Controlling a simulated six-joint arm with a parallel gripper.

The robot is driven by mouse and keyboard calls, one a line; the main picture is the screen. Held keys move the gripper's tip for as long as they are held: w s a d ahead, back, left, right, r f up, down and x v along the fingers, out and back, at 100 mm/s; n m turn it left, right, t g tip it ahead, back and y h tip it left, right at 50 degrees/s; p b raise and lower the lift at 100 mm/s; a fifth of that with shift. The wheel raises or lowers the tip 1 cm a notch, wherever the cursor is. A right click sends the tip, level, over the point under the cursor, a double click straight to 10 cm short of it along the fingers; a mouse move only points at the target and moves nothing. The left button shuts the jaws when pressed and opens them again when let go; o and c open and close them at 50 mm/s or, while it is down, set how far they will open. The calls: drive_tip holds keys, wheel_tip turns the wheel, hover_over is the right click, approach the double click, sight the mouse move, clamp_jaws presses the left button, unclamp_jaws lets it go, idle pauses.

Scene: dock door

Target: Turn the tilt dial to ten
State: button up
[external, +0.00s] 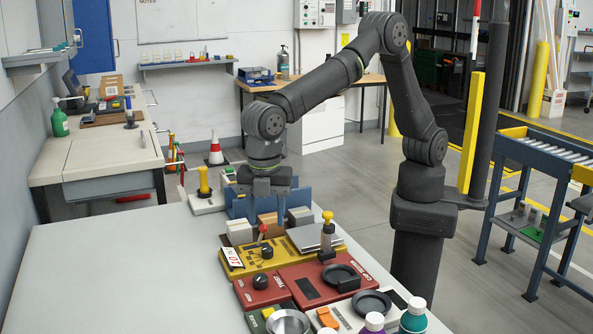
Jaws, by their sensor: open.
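My gripper (265,204) points down over the back of the white table, above small boxes behind the yellow panel. It is open, and its fingertips are partly lost against the boxes. The yellow panel (284,260) carries a black dial (266,251) and a red-tipped lever (262,233). My gripper is apart from both dials.
A yellow-topped plunger (327,231) stands at the yellow panel's right. A blue holder (239,204) stands behind the boxes. The table's left side (130,270) is clear.

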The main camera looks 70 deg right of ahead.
sight(268, 248)
wheel_tip(268, 248, down, 8)
drive_tip(key=shift+r, duration=0.15)
drive_tip(key=c, duration=1)
drive_tip(key=shift+m, duration=2.8)
drive_tip(key=o, duration=1)
